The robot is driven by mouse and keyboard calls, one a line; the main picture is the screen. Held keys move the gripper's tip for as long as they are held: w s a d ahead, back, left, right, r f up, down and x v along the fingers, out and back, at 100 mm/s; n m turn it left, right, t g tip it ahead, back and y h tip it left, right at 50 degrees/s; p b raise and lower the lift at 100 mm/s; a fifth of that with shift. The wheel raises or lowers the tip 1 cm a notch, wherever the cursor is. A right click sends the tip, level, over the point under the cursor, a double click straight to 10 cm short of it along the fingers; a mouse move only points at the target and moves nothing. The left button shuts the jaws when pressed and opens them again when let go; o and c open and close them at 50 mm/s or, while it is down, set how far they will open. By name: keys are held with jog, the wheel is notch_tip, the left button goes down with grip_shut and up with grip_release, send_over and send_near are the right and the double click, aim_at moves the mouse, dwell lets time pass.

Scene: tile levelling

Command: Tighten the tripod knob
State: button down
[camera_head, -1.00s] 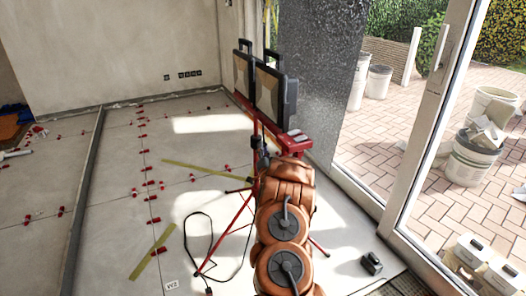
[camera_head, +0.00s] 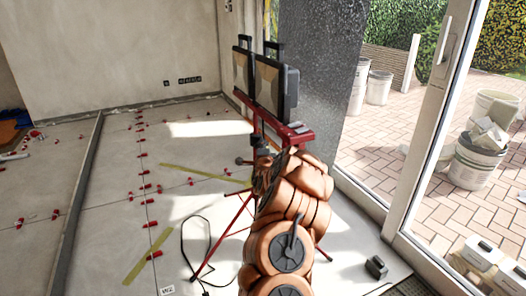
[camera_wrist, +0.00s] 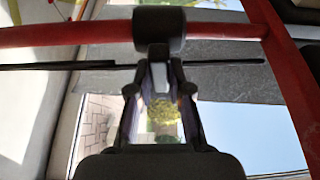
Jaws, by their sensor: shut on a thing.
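The work-light tripod stands with red legs and a red crossbar (camera_head: 300,137), carrying two dark floodlights (camera_head: 268,85). In the wrist view, a black fitting (camera_wrist: 158,30) sits on a red tube of the tripod. Below it, a dark knob piece (camera_wrist: 157,52) lies between the tips of my gripper (camera_wrist: 158,66), which is shut on it. A small grey part (camera_wrist: 160,78) shows between the fingers. In the head view my arm hides the gripper and most of the knob area.
A black cable (camera_head: 183,250) lies on the floor left of the tripod. Red levelling clips (camera_head: 146,187) and yellow strips (camera_head: 148,255) lie on the tiles. A small black box (camera_head: 376,267) is at right. Glass door frame (camera_head: 425,130) stands at right, with buckets (camera_head: 475,160) outside.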

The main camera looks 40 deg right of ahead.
jog(key=shift+f+m, duration=0.1)
jog(key=shift+m, duration=0.2)
dwell(0.4)
jog(key=c, duration=1.1)
grip_release()
jog(key=shift+v, duration=6)
jog(key=shift+r, duration=0.25)
